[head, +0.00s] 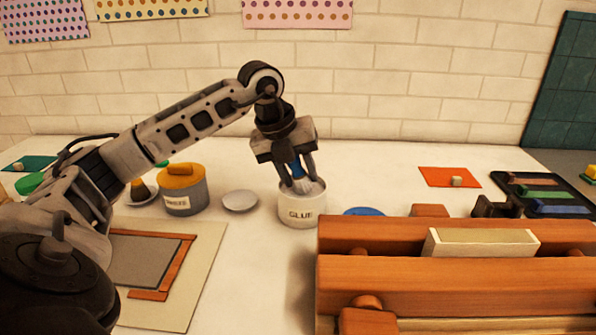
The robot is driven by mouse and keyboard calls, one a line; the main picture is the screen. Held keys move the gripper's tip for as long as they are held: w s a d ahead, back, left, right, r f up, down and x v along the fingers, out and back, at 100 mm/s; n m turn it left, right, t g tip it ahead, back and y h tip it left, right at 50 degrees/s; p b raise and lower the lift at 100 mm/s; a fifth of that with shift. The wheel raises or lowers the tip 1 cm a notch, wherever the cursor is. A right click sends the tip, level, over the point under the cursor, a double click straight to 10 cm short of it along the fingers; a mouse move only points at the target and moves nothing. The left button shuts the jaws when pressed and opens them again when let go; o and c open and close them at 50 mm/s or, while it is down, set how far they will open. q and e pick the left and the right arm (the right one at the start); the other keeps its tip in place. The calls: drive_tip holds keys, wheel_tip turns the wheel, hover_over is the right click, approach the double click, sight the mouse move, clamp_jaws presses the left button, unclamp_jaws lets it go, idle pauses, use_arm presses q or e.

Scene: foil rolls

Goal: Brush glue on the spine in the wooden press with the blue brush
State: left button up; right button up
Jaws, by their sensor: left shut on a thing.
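My left gripper (298,172) is shut on the blue brush (297,168), which points down. The brush's pale bristles are at the mouth of the white glue pot (302,210), labelled GLUE; how deep they reach cannot be told. The wooden press (440,280) stands at the front right. A pale block with the spine (480,241) is clamped between its two beams and sticks up above them. My right gripper is not in view.
A grey pot with an orange lid (182,190) and a small white dish (240,201) stand left of the glue pot. A board with an orange frame (205,262) lies at front left. A blue disc (364,211) lies behind the press. A dark tray (545,193) is at right.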

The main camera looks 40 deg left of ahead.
use_arm(q)
drive_tip(key=shift+f, duration=0.1)
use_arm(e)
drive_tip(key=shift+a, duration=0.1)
